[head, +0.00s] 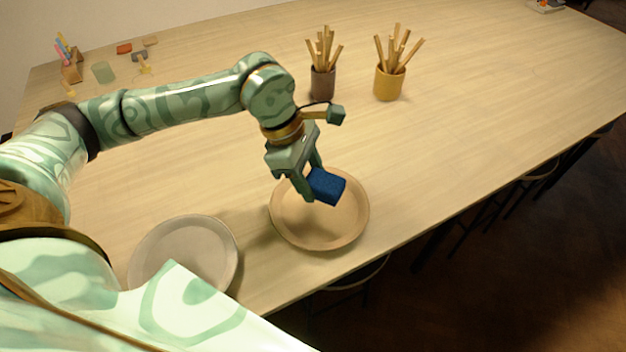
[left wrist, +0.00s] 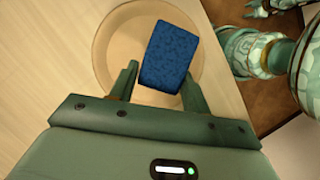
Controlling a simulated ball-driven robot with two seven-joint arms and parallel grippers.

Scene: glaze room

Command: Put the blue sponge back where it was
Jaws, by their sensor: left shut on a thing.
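The blue sponge (head: 326,186) is held in my left gripper (head: 309,185), over the tan round plate (head: 345,236) in the head view. In the left wrist view the sponge (left wrist: 169,58) sits between the two fingers of my left gripper (left wrist: 156,82), with the tan plate (left wrist: 106,36) behind it. The sponge looks raised above the plate; the exact gap is hard to tell. A grey-white plate (head: 160,250) lies to the left of the tan plate, partly covered by my own body.
A brown cup (head: 322,84) and a yellow cup (head: 389,84), both with wooden sticks, stand behind the plates. The table's right side is clear.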

